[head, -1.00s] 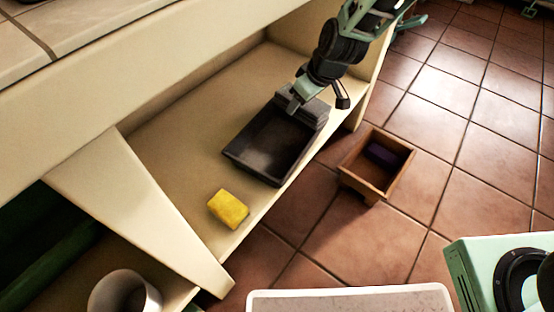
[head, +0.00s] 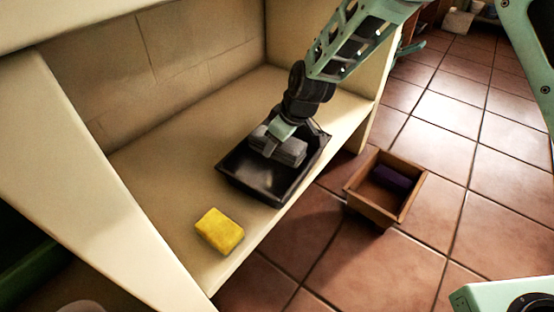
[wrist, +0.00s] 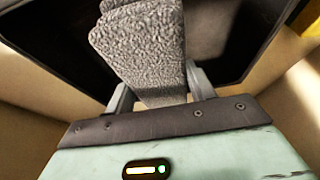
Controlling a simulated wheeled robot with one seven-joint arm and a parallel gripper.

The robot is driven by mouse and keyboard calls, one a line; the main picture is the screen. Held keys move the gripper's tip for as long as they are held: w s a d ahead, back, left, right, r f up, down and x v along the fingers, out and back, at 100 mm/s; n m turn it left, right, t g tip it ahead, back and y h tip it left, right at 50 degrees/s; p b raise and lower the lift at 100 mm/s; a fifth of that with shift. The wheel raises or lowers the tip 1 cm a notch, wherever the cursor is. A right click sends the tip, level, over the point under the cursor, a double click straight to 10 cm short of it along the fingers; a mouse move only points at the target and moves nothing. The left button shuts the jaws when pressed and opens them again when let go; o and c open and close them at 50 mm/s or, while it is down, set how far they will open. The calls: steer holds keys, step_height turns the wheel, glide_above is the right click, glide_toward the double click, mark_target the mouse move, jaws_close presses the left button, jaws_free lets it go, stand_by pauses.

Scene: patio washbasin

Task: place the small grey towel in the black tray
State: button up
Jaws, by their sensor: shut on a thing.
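The small grey towel (head: 287,152) is a folded, textured bundle held between the fingers of my gripper (head: 272,141). The black tray (head: 244,185) lies on the cream shelf, and the towel is over its far part. I cannot tell whether the towel touches the tray floor. In the wrist view, the towel (wrist: 150,45) sits between the two fingers of my gripper (wrist: 158,90), with the dark tray (wrist: 235,65) behind it. My gripper is shut on the towel and hides part of the tray's far end.
A yellow sponge (head: 219,231) lies on the shelf, left of the tray. A wooden box (head: 367,205) with a dark purple item (head: 392,178) stands on the tiled floor to the right. The shelf's back wall and side panel (head: 75,170) bound the space.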

mark_target(277, 154)
step_height(277, 154, down, 5)
steer(key=b, duration=0.2)
steer(key=shift+b, duration=0.35)
steer(key=shift+r, duration=0.15)
steer(key=o, duration=1.1)
